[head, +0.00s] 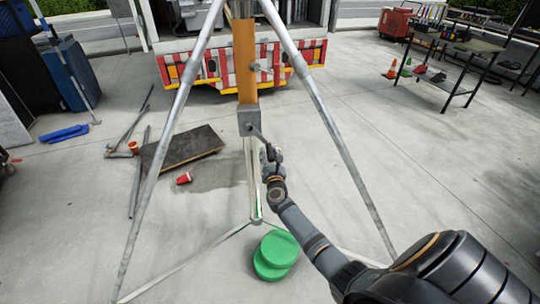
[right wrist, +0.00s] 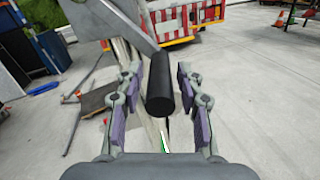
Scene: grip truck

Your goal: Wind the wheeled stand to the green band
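The stand (head: 245,60) has an orange upper column and long silver legs splayed wide; its top is cut off. A grey crank box (head: 248,122) sits at the foot of the orange part, with a crank arm reaching down right. The black crank handle (right wrist: 160,85) lies between the fingers of my right gripper (right wrist: 160,100), with gaps on both sides. The gripper is open; it also shows in the head view (head: 269,158) by the crank. Thin green marks show low on the centre post (head: 257,211); I cannot tell if they are the band. My left gripper is out of view.
Green discs (head: 276,252) lie on the concrete beneath the stand. A truck with a striped rear (head: 290,68) stands behind. A table (head: 470,45) stands at right; the floor before it is clear.

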